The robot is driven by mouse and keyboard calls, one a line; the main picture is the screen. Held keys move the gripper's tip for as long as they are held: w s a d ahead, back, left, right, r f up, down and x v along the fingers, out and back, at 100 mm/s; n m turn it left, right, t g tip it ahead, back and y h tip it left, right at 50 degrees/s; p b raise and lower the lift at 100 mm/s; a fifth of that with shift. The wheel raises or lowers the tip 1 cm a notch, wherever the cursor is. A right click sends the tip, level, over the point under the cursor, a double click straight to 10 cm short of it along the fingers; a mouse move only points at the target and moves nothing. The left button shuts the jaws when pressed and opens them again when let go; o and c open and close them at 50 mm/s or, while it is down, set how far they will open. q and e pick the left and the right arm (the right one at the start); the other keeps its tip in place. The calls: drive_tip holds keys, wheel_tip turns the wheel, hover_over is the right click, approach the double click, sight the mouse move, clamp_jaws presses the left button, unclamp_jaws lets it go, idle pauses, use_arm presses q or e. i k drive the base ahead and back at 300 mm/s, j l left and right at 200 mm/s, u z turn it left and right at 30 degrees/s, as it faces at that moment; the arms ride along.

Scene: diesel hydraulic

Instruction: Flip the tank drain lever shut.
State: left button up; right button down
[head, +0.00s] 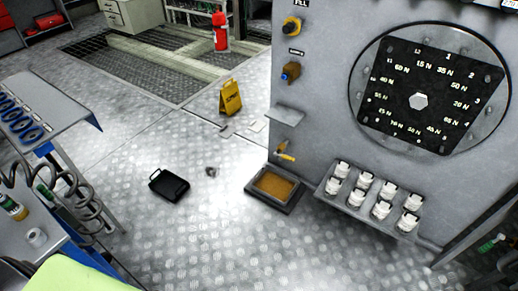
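The tank (318,100) is a large grey panel-sided unit filling the right half of the head view. A small drain lever with a yellow handle (287,155) sticks out low on its left side, below a small grey shelf. The handle slants down to the right. It is too small to tell clearly whether the valve is open or shut. A square drip tray (258,199) with brownish-yellow contents stands on the floor below the lever. Neither of my grippers is in view.
A rack (352,207) of white-capped jars juts out right of the lever. A black case (169,185) and yellow floor sign (231,98) stand left; floor between is mostly clear.

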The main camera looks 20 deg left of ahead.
sight(290, 159)
drive_tip(key=i+j+z, duration=0.15)
drive_tip(key=i+j, duration=0.3)
drive_tip(key=i+j+z, duration=0.15)
drive_tip(key=i+j, duration=0.3)
drive_tip(key=i+j+z, duration=0.15)
drive_tip(key=i+j, duration=0.2)
drive_tip(key=j, duration=0.3)
drive_tip(key=i+j+z, duration=0.1)
drive_tip(key=j, duration=0.3)
drive_tip(key=i+j, duration=0.1)
drive_tip(key=j, duration=0.3)
drive_tip(key=i+z, duration=0.05)
